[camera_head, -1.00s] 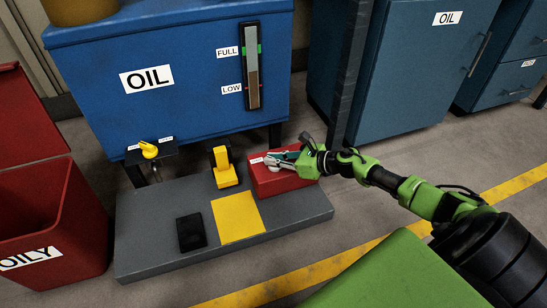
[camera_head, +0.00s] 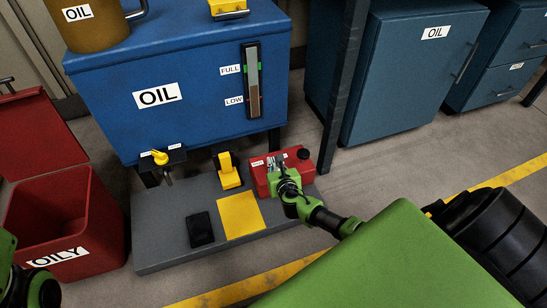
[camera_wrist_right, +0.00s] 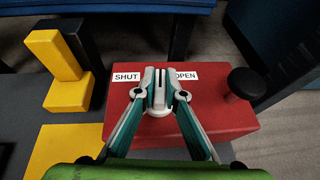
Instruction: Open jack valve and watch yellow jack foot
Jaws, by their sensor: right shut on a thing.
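A red box (camera_head: 262,187) sits at the right end of the grey base plate. In the wrist view the jack valve, a pale slotted knob (camera_wrist_right: 158,109), stands on top of the red box (camera_wrist_right: 225,115) between the labels SHUT and OPEN. My right gripper (camera_wrist_right: 158,88) is shut on this knob from the near side; in the head view it hides most of the knob. The yellow jack foot (camera_head: 229,176) stands upright on the plate left of the red box, and also shows in the wrist view (camera_wrist_right: 62,72).
A blue OIL tank (camera_head: 190,95) stands behind the plate. A yellow square (camera_head: 240,217) and a black pad (camera_head: 201,230) lie on the plate. A red OILY bin (camera_head: 75,215) is at left. A black cap (camera_wrist_right: 242,83) rises from the red box's right side.

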